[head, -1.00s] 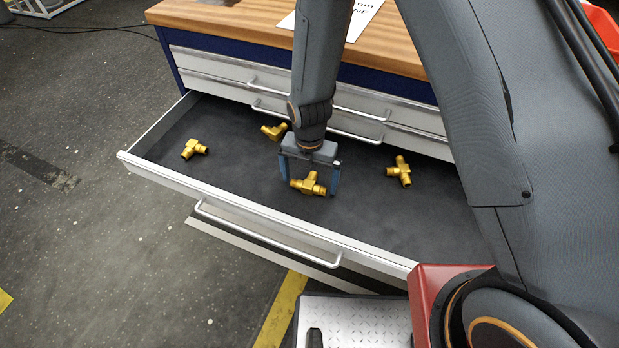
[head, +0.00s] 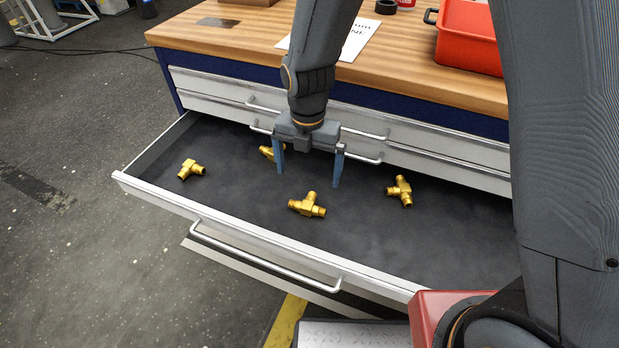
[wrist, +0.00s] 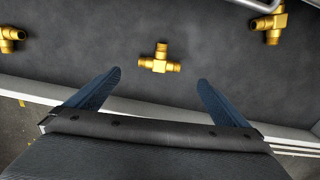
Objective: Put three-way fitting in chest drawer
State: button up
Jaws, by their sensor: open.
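A brass three-way fitting (head: 308,205) lies in the middle of the open chest drawer (head: 150,190); it also shows centrally in the wrist view (wrist: 159,62). Another brass fitting (head: 190,169) lies at the left of the drawer, and another (head: 400,190) at the right. A further brass fitting (head: 266,153) lies towards the back, partly hidden by a finger. My gripper (head: 308,178) is open and empty, its blue fingers pointing down above the drawer. The middle fitting lies clear of the fingers, on the dark drawer floor.
The wooden worktop (head: 420,70) above the drawers holds a red bin (head: 470,38) and a paper sheet (head: 350,42). Closed drawers with bar handles (head: 365,134) stand behind the open one. Dark drawer floor between the fittings is bare.

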jog(key=shift+d+r, duration=0.1)
jog(key=shift+r, duration=0.15)
jog(key=s+d+r+m, duration=0.3)
jog(key=d+m, duration=0.4)
jog(key=m, duration=0.4)
jog(key=s+d+r+m, duration=0.3)
jog(key=d+m, duration=0.5)
jog(key=m, duration=0.3)
jog(key=s+d+r+m, duration=0.3)
jog(key=d+m, duration=0.4)
jog(key=m, duration=0.4)
jog(key=shift+s+d+r+t, duration=0.15)
jog(key=shift+s+r+t, duration=0.2)
jog(key=shift+s, duration=0.1)
